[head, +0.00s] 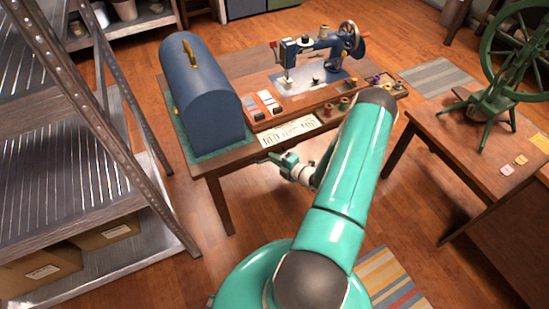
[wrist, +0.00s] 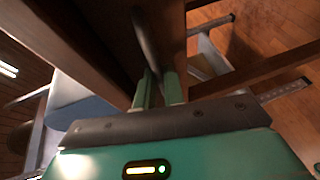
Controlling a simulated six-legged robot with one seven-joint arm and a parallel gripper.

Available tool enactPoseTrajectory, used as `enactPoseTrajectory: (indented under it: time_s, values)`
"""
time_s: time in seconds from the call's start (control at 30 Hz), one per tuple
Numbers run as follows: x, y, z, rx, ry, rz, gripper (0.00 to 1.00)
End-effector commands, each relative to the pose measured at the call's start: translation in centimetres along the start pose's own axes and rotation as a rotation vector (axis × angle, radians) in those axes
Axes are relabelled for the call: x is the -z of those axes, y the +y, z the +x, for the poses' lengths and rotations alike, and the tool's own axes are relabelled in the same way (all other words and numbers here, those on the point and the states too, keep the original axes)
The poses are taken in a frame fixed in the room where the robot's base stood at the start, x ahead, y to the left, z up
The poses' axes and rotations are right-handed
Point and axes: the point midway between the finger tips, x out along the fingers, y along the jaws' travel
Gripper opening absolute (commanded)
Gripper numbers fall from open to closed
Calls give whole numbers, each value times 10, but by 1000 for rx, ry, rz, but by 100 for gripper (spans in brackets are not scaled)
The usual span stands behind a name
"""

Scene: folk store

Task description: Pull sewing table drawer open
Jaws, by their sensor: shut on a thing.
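The sewing table (head: 216,173) is a wooden table with a blue sewing machine (head: 318,46) on top. My gripper (head: 272,158) is at the table's near edge, below the tabletop. In the wrist view the two teal fingers (wrist: 158,92) are close together at a grey curved drawer handle (wrist: 146,42) and are shut on it. The handle stands beside dark wood of the table (wrist: 85,40). The drawer front is not clear in either view, and I cannot tell how far the drawer is open.
A blue domed case (head: 205,95) stands on the table's left end. A metal shelf (head: 70,175) is at the left. Another wooden table (head: 455,150) with a green spinning wheel (head: 490,100) is at the right. Bare floor (head: 420,215) lies between the tables.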

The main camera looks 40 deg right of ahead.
Motion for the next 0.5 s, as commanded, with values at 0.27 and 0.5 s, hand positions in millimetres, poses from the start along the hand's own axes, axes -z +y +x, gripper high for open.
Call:
enactPoseTrajectory:
  time_s: [0.27, 0.5]
  values:
    - [15, -8, -39, 1, -3, 3, 0]
    - [37, -20, -93, 1, -5, 4, 0]
